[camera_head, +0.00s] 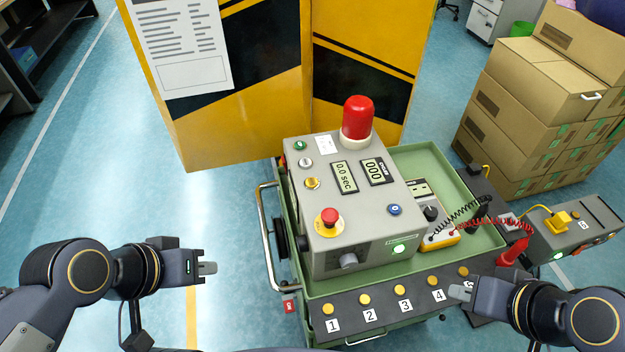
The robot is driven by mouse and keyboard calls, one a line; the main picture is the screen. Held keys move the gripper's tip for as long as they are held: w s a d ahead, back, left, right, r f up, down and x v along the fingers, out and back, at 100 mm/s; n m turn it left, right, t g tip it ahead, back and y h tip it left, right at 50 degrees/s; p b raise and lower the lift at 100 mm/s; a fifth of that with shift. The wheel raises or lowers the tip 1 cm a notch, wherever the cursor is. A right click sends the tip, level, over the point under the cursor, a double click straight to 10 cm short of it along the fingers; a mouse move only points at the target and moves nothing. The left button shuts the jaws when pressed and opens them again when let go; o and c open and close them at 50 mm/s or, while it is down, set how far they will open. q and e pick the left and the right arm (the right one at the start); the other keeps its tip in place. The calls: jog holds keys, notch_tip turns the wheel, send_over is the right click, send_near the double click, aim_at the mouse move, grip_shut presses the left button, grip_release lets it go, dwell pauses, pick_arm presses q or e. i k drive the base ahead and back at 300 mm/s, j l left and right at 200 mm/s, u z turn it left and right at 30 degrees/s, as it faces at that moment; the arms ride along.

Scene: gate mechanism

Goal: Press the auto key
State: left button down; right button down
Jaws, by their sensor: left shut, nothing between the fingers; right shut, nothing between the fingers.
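A grey control box (362,230) stands on a green cart. Its top has a green button (300,146), a white button (306,163), a yellow button (312,184), a blue button (395,210) and a red mushroom button (329,216). Their labels are too small to read, so I cannot tell which is the auto key. My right gripper (455,291) is shut and empty, over the front strip near key 4; contact is unclear.
The front strip (385,320) carries yellow numbered keys. A red beacon (357,120) rises from the box. A metal handle (266,235) is at the cart's left. A meter with coiled leads (440,236) lies right of the box. Yellow-black panels (240,120) stand behind; cartons (540,110) are at right.

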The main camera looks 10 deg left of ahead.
aim_at(311, 182)
jog(key=i+l+u, duration=0.1)
jog(key=l, duration=0.55)
jog(key=l+u, duration=0.1)
jog(key=l, duration=0.5)
